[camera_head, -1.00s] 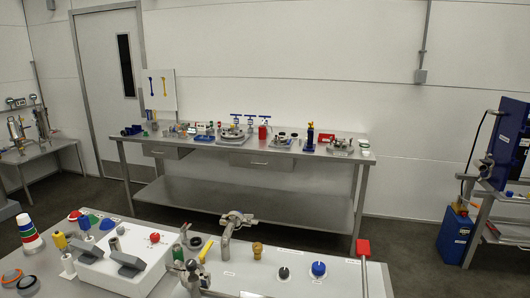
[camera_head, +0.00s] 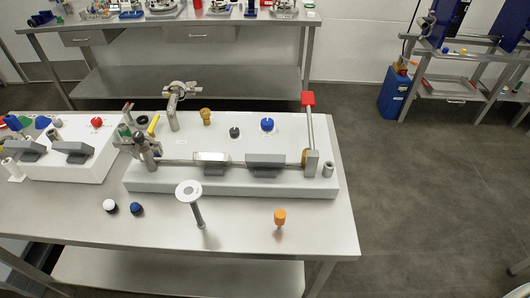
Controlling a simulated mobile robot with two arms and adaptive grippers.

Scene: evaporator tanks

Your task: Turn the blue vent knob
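A round blue knob (camera_head: 267,124) stands on the top of the white panel box (camera_head: 160,182), right of a black knob (camera_head: 235,132). A smaller dark blue knob-like piece (camera_head: 136,209) lies on the table in front of the box, beside a white one (camera_head: 110,206). The labels are too small to read, so I cannot confirm which is the vent knob. Nothing covers the blue knob on the box. Neither of my grippers is in view.
A red-topped lever (camera_head: 308,99) rises right of the blue knob. A metal pipe fitting (camera_head: 175,92) and a brass knob (camera_head: 206,116) are to its left. A white disc on a stem (camera_head: 189,188) and an orange piece (camera_head: 280,216) stand in front. Open floor lies right of the table (camera_head: 330,235).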

